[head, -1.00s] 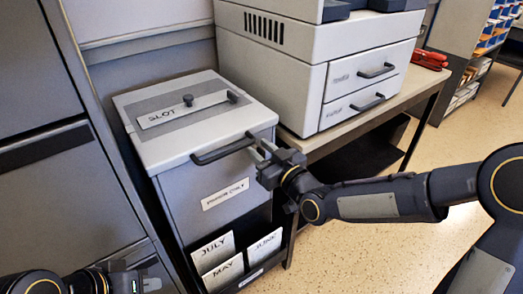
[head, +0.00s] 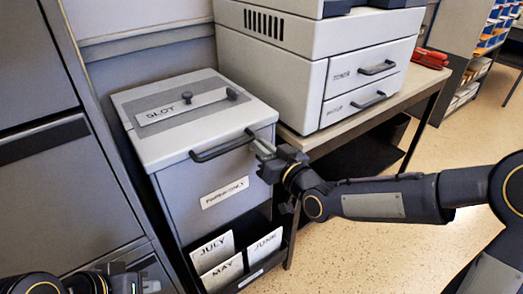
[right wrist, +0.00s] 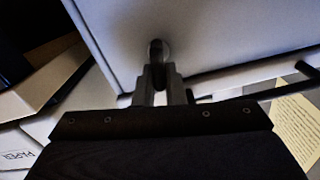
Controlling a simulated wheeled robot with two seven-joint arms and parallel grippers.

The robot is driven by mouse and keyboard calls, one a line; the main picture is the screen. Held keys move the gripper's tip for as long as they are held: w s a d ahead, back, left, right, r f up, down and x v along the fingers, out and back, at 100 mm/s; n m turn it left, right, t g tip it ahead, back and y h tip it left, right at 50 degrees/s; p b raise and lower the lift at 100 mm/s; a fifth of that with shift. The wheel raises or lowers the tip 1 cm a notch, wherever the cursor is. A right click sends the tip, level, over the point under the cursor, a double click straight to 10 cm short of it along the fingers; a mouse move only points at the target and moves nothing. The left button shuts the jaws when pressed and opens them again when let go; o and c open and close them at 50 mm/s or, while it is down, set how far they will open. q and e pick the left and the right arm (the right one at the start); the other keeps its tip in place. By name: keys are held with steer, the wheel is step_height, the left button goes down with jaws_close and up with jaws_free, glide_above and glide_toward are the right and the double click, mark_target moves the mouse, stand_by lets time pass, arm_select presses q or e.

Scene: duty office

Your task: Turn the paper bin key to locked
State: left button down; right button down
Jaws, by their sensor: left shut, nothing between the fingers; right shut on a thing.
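The grey paper bin (head: 200,175) stands in the middle of the head view, with a light lid and a "PAPER ONLY" label (head: 225,193) on its front. My right gripper (head: 262,149) is at the upper right of the bin front, beside the right end of the black handle (head: 222,148). In the right wrist view its fingers (right wrist: 160,80) are shut on a small rounded metal piece, the key (right wrist: 158,48), against the bin front. The fingers hide most of the key, and I cannot read its lock position. My left gripper (head: 148,285) is shut and empty at the lower left.
The lid bears a "SLOT" plate (head: 172,110) with a dark knob. Month cards (head: 216,249) stand in a rack low on the bin front. A printer (head: 320,75) on a desk (head: 420,92) is close at the right. A grey cabinet (head: 55,180) is at the left. Floor shows at right.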

steer(key=shift+w+d+f+m+b, duration=0.25)
steer(key=shift+m+b, duration=0.4)
steer(key=shift+m, duration=1.9)
steer(key=shift+d+f+m+b, duration=0.15)
steer(key=shift+f+m+b, duration=0.4)
steer(key=shift+m, duration=2.05)
steer(key=shift+w+d+f+m+b, duration=0.2)
steer(key=shift+m+b, duration=0.55)
steer(key=shift+m, duration=1.8)
steer(key=c, duration=1.5)
jaws_free()
steer(key=p+v, duration=0.2)
steer(key=v, duration=0.6)
